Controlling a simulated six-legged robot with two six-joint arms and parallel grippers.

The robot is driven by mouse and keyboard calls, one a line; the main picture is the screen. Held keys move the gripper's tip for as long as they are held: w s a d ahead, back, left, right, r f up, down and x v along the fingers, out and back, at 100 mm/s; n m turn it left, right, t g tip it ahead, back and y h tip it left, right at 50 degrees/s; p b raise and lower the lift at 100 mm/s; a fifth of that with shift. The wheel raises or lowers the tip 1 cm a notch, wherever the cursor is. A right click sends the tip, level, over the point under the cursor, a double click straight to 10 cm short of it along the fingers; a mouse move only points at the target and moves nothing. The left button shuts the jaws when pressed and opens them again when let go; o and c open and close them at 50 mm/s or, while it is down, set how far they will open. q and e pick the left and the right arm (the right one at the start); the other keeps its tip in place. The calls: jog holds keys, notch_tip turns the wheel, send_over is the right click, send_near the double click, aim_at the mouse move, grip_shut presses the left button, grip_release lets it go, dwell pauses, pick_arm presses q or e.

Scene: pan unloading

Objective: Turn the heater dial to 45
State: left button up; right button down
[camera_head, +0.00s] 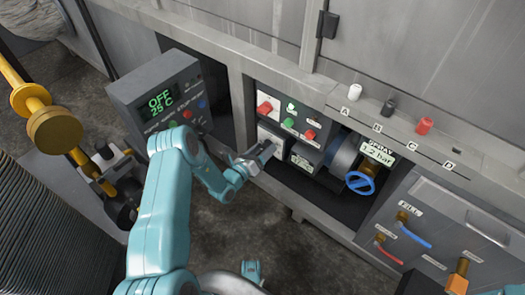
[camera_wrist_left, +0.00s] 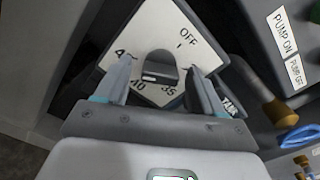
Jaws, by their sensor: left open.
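The heater dial (camera_wrist_left: 160,66) is a dark grey knob on a white plate (camera_wrist_left: 150,30) printed OFF, 35, 40 and a partly hidden number beginning with 4. I cannot tell for certain where the knob points. My left gripper (camera_wrist_left: 163,88) is open, with one finger on each side of the knob; I see no clear contact. In the head view the left gripper (camera_head: 258,158) is at the white plate (camera_head: 271,138), largely covering the dial. The heater display (camera_head: 160,101) reads OFF and 25 C in green.
In the wrist view, PUMP ON and PUMP OFF labels (camera_wrist_left: 283,32) are close at right.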

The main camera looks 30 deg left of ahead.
pick_arm(q)
jog(key=c, duration=1.1)
jog(key=shift+o, duration=0.2)
jog(key=shift+m, duration=0.3)
jog(key=o, duration=1.1)
jog(key=shift+c, duration=0.2)
jog(key=shift+s, duration=0.15)
